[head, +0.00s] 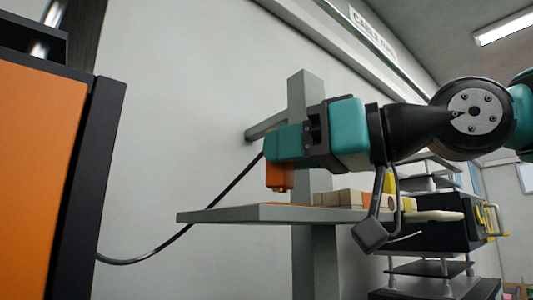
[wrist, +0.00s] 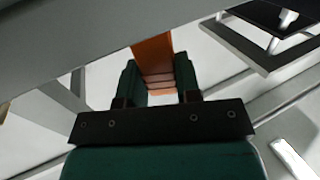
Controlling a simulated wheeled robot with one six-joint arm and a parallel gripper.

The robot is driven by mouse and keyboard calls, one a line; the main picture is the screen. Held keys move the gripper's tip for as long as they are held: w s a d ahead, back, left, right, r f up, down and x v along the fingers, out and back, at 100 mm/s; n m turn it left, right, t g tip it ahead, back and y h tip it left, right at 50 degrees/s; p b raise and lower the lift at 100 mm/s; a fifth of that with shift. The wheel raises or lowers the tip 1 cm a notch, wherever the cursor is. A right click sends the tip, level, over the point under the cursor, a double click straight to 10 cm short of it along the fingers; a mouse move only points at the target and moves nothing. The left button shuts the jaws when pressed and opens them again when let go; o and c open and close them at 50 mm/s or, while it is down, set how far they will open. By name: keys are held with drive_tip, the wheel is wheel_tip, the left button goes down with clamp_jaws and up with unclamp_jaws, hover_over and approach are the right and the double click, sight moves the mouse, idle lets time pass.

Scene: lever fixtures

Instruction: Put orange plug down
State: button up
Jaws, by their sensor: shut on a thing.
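The orange plug (head: 278,172) hangs from my gripper (head: 281,146) in the head view, its narrow end pointing down. It is a little above the grey shelf (head: 225,214), near the shelf's left part, with a visible gap below it. A black cable (head: 222,197) runs from behind the plug down to the left. In the wrist view, my gripper (wrist: 161,88) has its two dark green fingers on either side of the orange plug (wrist: 153,55), closed on it. The plug's far side is hidden.
Several beige blocks (head: 340,198) and a yellow piece (head: 390,184) sit on the shelf to the right of the plug. A grey post (head: 306,90) stands behind the shelf. An orange and black cabinet (head: 40,160) fills the left side. The shelf's left end looks clear.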

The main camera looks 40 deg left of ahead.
drive_tip(key=shift+s+a+f+b, duration=0.2)
drive_tip(key=shift+a+f+b, duration=0.6)
drive_tip(key=shift+f, duration=0.1)
drive_tip(key=shift+w+d+r, duration=0.1)
drive_tip(key=shift+w+d, duration=0.1)
drive_tip(key=shift+d, duration=0.1)
drive_tip(key=shift+s+a, duration=0.15)
drive_tip(key=shift+a, duration=0.05)
drive_tip(key=shift+d, duration=0.1)
drive_tip(key=o, duration=1)
